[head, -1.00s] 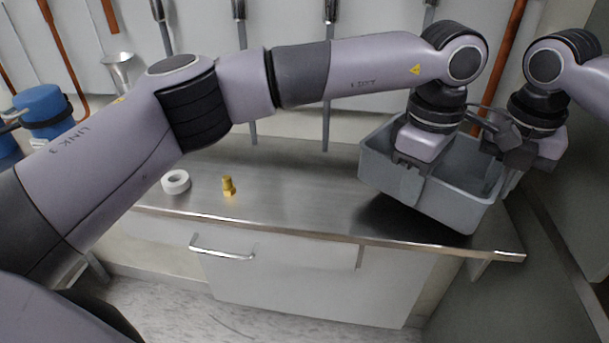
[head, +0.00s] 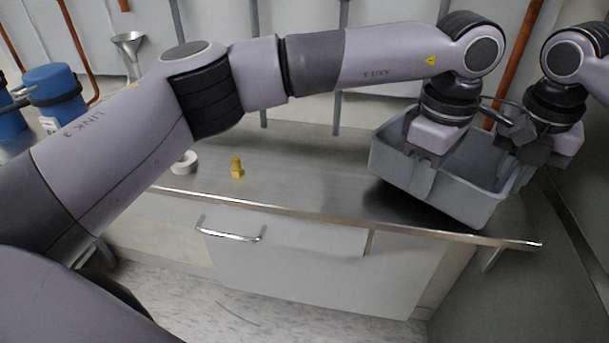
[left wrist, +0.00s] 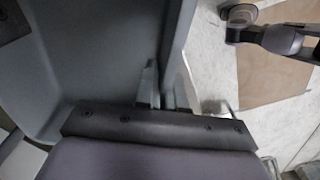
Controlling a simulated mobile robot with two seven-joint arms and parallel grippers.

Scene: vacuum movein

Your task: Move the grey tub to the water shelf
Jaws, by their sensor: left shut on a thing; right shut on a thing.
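The grey tub (head: 462,196) is at the right end of the steel counter in the head view, tilted, with its near side over the front edge. Whether its base touches the counter I cannot tell. My left gripper (head: 424,172) is shut on the tub's near left wall. In the left wrist view the left gripper (left wrist: 165,92) has its fingers on either side of the tub's wall (left wrist: 178,45). My right gripper (head: 525,160) is shut on the tub's right side, its fingertips partly hidden. The tub looks empty where I can see inside. I cannot pick out the water shelf.
A white tape roll (head: 184,163) and a brass fitting (head: 237,168) lie on the steel counter (head: 300,190) to the left. Blue containers (head: 55,92) stand at the far left. A grey wall (head: 575,230) is close on the right. The counter's middle is clear.

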